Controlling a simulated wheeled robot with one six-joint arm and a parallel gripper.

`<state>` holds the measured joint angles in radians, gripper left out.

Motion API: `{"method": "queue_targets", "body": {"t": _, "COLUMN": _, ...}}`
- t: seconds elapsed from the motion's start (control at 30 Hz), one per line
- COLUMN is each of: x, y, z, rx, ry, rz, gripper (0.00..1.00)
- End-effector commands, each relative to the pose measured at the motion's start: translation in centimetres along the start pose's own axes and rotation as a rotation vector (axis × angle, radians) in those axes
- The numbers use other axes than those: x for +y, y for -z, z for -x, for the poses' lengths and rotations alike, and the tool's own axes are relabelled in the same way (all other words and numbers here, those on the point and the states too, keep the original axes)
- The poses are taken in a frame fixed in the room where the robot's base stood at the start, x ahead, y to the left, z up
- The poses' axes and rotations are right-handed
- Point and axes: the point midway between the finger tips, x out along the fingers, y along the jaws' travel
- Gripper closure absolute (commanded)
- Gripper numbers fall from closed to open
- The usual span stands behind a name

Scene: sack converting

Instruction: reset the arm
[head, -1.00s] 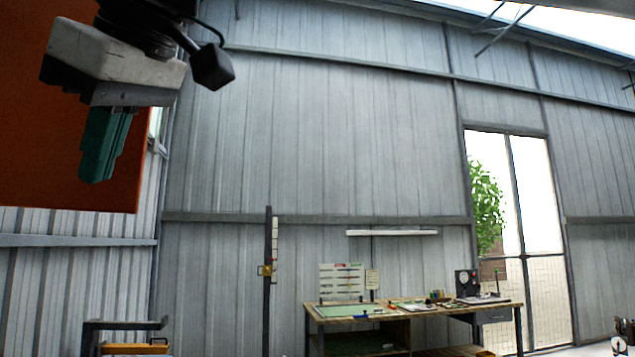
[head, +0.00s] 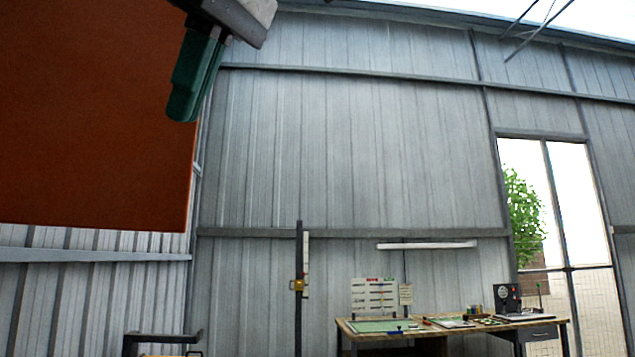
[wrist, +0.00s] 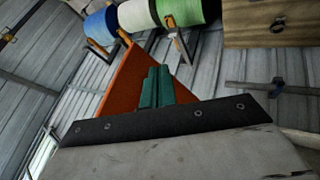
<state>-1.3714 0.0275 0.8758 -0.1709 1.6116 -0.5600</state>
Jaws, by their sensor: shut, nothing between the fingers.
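My gripper (head: 184,112) hangs at the upper left of the head view, its green fingers pointing down and shut together with nothing between them. Its grey body is cut off by the top edge. In the wrist view the green fingers (wrist: 157,72) stand side by side, closed and empty, beyond the dark plate of my gripper. The gripper is in the air and touches nothing that I can see.
A large orange panel (head: 85,130) fills the left, behind the fingers. A workbench (head: 430,331) with tools stands low at the right, beside a bright glazed door (head: 553,205). A dark post (head: 299,320) stands near the corrugated wall. Large blue (wrist: 101,25), white and green (wrist: 187,10) rolls show in the wrist view.

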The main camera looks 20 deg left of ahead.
Motion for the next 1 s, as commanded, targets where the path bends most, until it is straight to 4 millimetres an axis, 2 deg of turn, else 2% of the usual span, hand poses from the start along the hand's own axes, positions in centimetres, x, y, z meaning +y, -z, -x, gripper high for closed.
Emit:
{"method": "queue_targets", "body": {"t": 0.2, "x": 0.3, "y": -0.1, "z": 2.0, "rx": 0.001, "ry": 0.0, "rz": 0.002, "gripper": 1.0}}
{"method": "queue_targets", "body": {"t": 0.43, "x": 0.4, "y": 0.1, "z": 2.3, "rx": 0.012, "ry": -0.005, "rz": -0.032, "gripper": 1.0}}
{"method": "queue_targets", "body": {"t": 0.47, "x": 0.4, "y": 0.3, "z": 1.8, "rx": 0.017, "ry": -0.004, "rz": -0.052, "gripper": 1.0}}
{"method": "queue_targets", "body": {"t": 0.57, "x": -0.5, "y": 0.4, "z": -1.4, "rx": -0.016, "ry": 0.026, "rz": -0.093, "gripper": 1.0}}
{"method": "queue_targets", "body": {"t": 0.63, "x": -1.4, "y": -0.4, "z": -3.8, "rx": -0.046, "ry": 0.048, "rz": -0.13, "gripper": 1.0}}
{"method": "queue_targets", "body": {"t": 0.67, "x": -1.5, "y": -1.1, "z": -4.7, "rx": -0.062, "ry": 0.055, "rz": -0.153, "gripper": 1.0}}
{"method": "queue_targets", "body": {"t": 0.77, "x": -1.3, "y": -5.0, "z": -7.9, "rx": -0.127, "ry": 0.065, "rz": -0.253, "gripper": 1.0}}
{"method": "queue_targets", "body": {"t": 0.87, "x": -0.9, "y": -10.5, "z": -10.8, "rx": -0.203, "ry": 0.066, "rz": -0.382, "gripper": 1.0}}
{"method": "queue_targets", "body": {"t": 0.97, "x": -0.8, "y": -17.5, "z": -13.3, "rx": -0.283, "ry": 0.057, "rz": -0.534, "gripper": 1.0}}
{"method": "queue_targets", "body": {"t": 1.0, "x": -1.1, "y": -20.4, "z": -14.1, "rx": -0.314, "ry": 0.052, "rz": -0.596, "gripper": 1.0}}
